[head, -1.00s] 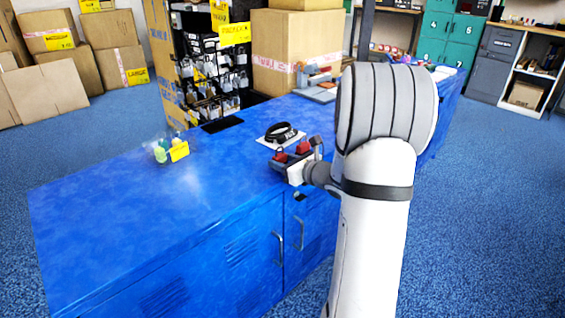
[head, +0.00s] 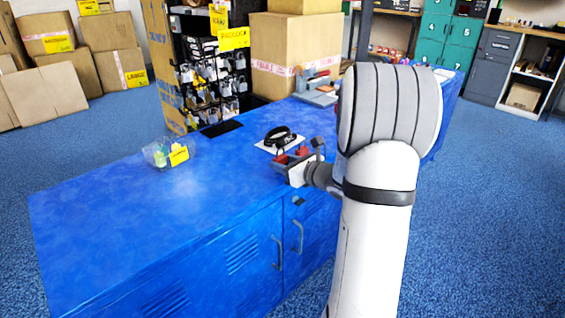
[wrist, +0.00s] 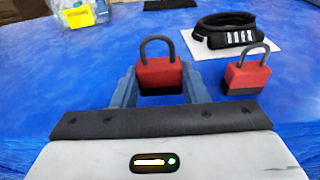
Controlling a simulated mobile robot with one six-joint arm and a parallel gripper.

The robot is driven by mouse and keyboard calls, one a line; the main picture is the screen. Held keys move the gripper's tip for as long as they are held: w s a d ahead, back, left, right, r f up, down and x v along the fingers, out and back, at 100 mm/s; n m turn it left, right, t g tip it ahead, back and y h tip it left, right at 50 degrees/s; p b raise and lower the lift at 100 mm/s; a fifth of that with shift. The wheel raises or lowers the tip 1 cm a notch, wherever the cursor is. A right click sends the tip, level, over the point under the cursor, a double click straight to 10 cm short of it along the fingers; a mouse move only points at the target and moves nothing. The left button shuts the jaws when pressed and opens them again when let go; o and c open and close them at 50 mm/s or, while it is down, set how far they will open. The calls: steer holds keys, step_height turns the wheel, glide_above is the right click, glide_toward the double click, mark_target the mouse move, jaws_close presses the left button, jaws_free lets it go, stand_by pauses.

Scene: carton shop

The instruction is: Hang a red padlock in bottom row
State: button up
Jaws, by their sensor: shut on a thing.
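My gripper (wrist: 159,92) is shut on a red padlock (wrist: 160,75) with a dark shackle and dark base. The padlock is upright between the two fingers, and it also shows in the head view (head: 281,159). A second red padlock (wrist: 246,77) stands to the right of the gripper in the wrist view, apart from the fingers; in the head view it is just beyond the held one (head: 303,151). A black display rack (head: 212,75) with hanging goods stands behind the counter under yellow labels. Its rows are small and hard to tell apart.
The blue counter (head: 130,215) is clear in front. A black combination cable lock (wrist: 229,33) lies on a white sheet beyond the padlocks. A clear bin (head: 158,154) with a yellow tag is at left. Large cartons (head: 292,50) stand behind the counter.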

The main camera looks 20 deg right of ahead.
steer(key=f+v, duration=0.1)
steer(key=v, duration=0.6)
steer(key=shift+s+d+f, duration=0.2)
steer(key=shift+s, duration=0.35)
stand_by(0.9)
